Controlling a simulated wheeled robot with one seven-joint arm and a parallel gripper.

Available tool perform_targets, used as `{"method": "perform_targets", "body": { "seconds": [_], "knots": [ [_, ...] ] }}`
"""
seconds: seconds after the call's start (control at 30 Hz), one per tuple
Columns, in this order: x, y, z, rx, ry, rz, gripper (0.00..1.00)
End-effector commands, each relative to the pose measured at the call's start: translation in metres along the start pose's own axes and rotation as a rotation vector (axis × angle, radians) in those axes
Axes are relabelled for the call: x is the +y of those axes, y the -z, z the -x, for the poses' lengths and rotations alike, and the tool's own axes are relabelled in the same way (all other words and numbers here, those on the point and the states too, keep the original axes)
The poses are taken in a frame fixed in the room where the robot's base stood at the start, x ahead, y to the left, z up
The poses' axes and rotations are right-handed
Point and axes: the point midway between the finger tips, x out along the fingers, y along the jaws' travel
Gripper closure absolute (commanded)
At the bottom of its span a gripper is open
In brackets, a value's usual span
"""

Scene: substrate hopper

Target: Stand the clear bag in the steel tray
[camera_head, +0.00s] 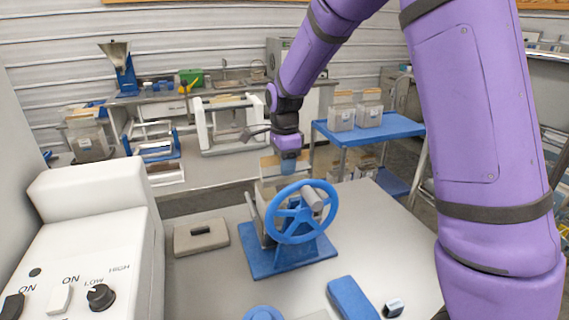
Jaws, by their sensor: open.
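My gripper (288,168) hangs at the end of the purple arm, pointing down just above and behind the blue handwheel (302,212). It is open; its fingertips are small here and partly lost against what is behind them. A clear bag with a tan top (269,163) is right at the gripper, mostly hidden behind the wheel and its blue-based stand. I cannot tell whether the fingers touch it. I cannot pick out the steel tray with certainty; it may be hidden by the wheel stand.
A grey block with a dark handle (202,237) lies left of the wheel stand. A white machine with knobs (85,255) fills the front left. A blue cart (376,131) carries similar bags. A blue bar (352,299) lies at the front. Table right of the wheel is clear.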

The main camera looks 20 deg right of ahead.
Motion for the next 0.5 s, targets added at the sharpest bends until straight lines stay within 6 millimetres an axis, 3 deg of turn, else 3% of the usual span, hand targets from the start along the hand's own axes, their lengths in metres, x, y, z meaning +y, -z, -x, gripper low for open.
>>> {"method": "perform_targets", "body": {
  "seconds": [0.17, 0.5],
  "knots": [
    [-0.001, 0.000, 0.019, -0.001, 0.005, 0.000, 0.58],
    [-0.001, 0.000, 0.082, -0.002, 0.007, 0.000, 0.58]
  ]
}}
